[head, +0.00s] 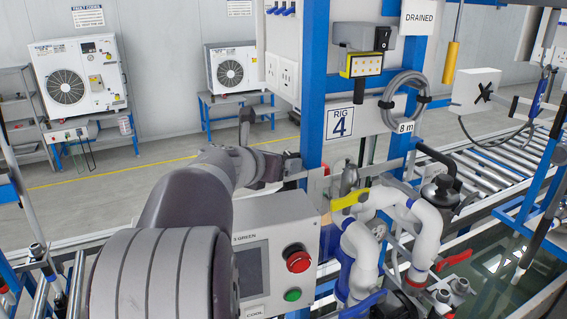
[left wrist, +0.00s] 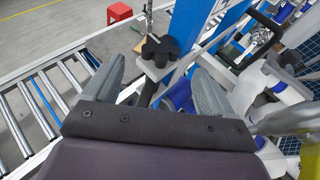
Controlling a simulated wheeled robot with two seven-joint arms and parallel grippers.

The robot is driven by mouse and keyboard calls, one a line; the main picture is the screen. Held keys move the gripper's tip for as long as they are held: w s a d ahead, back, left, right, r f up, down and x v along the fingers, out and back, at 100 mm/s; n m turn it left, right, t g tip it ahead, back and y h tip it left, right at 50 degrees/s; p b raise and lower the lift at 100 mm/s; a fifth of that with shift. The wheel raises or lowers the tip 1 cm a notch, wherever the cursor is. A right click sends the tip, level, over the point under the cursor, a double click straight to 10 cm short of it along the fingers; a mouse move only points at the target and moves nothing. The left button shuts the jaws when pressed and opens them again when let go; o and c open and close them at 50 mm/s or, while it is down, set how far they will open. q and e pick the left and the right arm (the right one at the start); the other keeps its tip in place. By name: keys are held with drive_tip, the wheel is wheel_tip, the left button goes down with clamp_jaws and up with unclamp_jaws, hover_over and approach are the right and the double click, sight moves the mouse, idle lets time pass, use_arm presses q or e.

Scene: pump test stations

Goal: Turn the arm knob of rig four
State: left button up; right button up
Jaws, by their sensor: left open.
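Rig four carries a "RIG 4" sign (head: 340,123) on its blue post. In the left wrist view a dark lobed knob (left wrist: 160,50) sits on a small pale bracket (left wrist: 152,70) beside the blue post. I take it for the arm knob; my arm and gripper mostly hide that spot in the head view. My left gripper (left wrist: 158,70) is open, its two grey fingers apart on either side of the knob's line. The knob shows beyond them, and I see no contact. In the head view the left gripper (head: 268,155) is just left of the post. My right gripper is not in view.
White pipes (head: 362,255) and a yellow lever (head: 350,199) crowd the right side. A roller conveyor (head: 485,170) runs behind. A red stool (left wrist: 119,12) stands on the floor.

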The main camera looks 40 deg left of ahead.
use_arm(q)
drive_tip(key=b+v, duration=0.1)
drive_tip(key=v, duration=0.5)
drive_tip(key=shift+s, duration=0.25)
drive_tip(key=shift+d, duration=0.15)
